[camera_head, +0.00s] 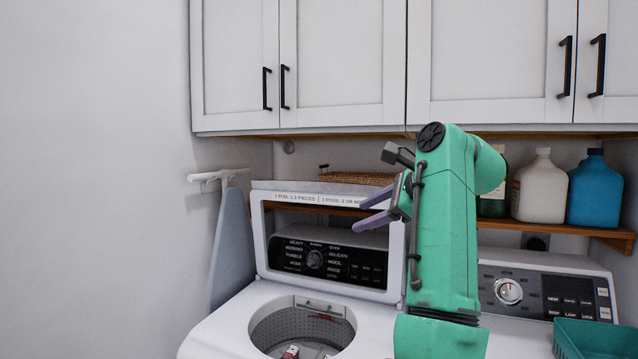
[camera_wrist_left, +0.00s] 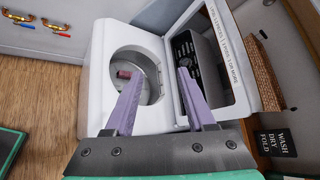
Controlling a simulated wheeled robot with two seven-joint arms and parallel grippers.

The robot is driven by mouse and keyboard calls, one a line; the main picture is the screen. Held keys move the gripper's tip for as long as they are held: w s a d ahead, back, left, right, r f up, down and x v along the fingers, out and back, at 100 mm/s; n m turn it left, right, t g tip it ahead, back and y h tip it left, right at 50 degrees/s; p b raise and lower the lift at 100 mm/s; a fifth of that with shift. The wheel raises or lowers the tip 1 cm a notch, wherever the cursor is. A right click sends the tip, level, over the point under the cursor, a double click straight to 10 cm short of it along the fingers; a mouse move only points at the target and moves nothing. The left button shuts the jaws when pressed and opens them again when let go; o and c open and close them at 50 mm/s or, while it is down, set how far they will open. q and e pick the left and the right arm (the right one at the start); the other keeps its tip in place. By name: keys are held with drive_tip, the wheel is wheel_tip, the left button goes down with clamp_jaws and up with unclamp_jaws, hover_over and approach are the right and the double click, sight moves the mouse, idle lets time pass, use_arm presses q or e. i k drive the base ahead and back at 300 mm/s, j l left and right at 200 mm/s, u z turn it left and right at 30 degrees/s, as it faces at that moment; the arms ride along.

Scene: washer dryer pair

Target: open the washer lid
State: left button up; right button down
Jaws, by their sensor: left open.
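The washer lid (camera_head: 300,188) stands raised, nearly upright, behind the washer's top opening. It is a white frame with a see-through window, and the control panel (camera_head: 330,262) shows through it. The washer (camera_head: 225,335) has its round drum (camera_head: 318,330) uncovered. My left gripper (camera_head: 360,214) is open, with its purple fingers in front of the lid's upper right part. In the left wrist view the open fingers (camera_wrist_left: 160,73) point toward the washer, with the lid (camera_wrist_left: 240,95) on their right. I see nothing between the fingers; contact with the lid is unclear. My right gripper is out of view.
Small red-and-white items (camera_head: 290,352) lie in the drum. The dryer (camera_head: 520,335) stands at right with a teal basket (camera_head: 595,340) on top. A shelf behind holds a white jug (camera_head: 540,190) and a blue jug (camera_head: 595,190). Cabinets (camera_head: 340,60) hang above.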

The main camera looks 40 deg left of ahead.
sight(304, 234)
drive_tip(key=i+j, duration=0.45)
drive_tip(key=j, duration=0.15)
drive_tip(key=i+j, duration=0.4)
drive_tip(key=j, duration=0.2)
